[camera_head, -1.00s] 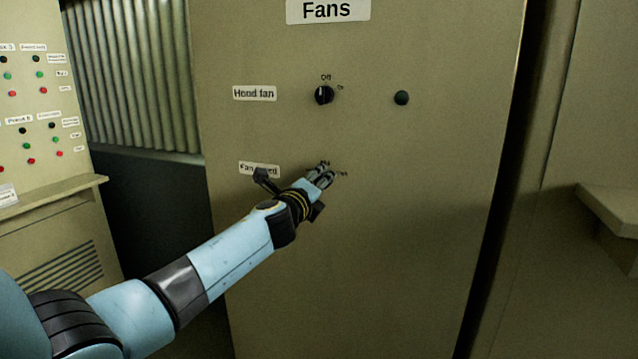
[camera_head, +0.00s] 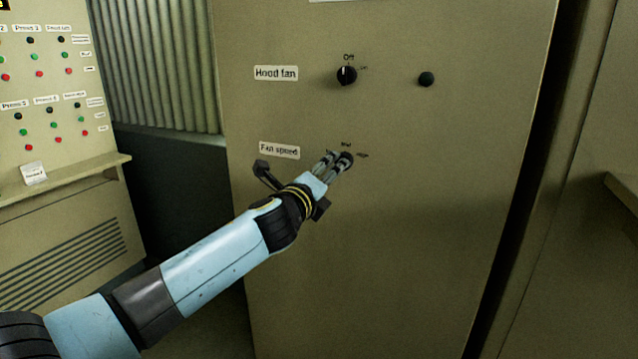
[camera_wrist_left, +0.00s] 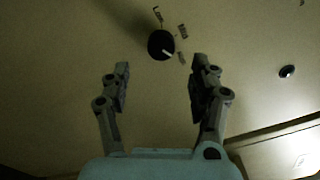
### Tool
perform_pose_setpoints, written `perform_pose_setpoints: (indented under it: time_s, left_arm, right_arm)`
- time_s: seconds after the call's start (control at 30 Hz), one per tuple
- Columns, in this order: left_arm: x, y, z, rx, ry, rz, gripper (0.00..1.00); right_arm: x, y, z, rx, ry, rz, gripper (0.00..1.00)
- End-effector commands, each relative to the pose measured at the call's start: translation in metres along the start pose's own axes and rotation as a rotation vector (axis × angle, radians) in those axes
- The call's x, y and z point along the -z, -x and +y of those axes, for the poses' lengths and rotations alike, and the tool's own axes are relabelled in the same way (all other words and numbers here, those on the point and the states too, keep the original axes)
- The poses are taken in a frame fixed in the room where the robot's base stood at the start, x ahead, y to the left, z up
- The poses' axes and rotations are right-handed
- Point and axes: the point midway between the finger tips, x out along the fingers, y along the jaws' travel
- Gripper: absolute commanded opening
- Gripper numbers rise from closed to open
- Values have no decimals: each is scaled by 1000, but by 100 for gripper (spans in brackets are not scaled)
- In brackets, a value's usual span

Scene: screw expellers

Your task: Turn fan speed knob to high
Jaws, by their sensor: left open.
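The fan speed knob is a black round knob beside the "Fan speed" label (camera_head: 279,150). In the head view it is largely hidden at my left fingertips. My left gripper (camera_head: 335,161) is at the panel by this knob. In the wrist view its fingers (camera_wrist_left: 160,68) are open, one on each side below the knob, with nothing between them. My right gripper is not in view.
Above is the hood fan knob (camera_head: 347,76), its white mark up at "Off". A dark round button (camera_head: 426,79) is to its right. A control panel (camera_head: 45,70) with coloured buttons stands at the left. The lower fan panel (camera_head: 400,260) is bare.

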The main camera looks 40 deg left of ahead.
Motion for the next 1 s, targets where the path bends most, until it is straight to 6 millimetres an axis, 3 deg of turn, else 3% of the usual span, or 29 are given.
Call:
perform_pose_setpoints:
  time_s: [0.1,0.3,0.9,1.0]
  left_arm:
    - [1,26,1,-1,-1,2,62]
    - [0,48,0,0,-2,1,62]
    - [1,51,1,0,-1,0,62]
    - [8,54,13,-10,0,6,62]
  right_arm:
    - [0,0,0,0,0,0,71]
    - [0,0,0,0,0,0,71]
    - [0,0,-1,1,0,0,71]
    - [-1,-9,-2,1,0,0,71]
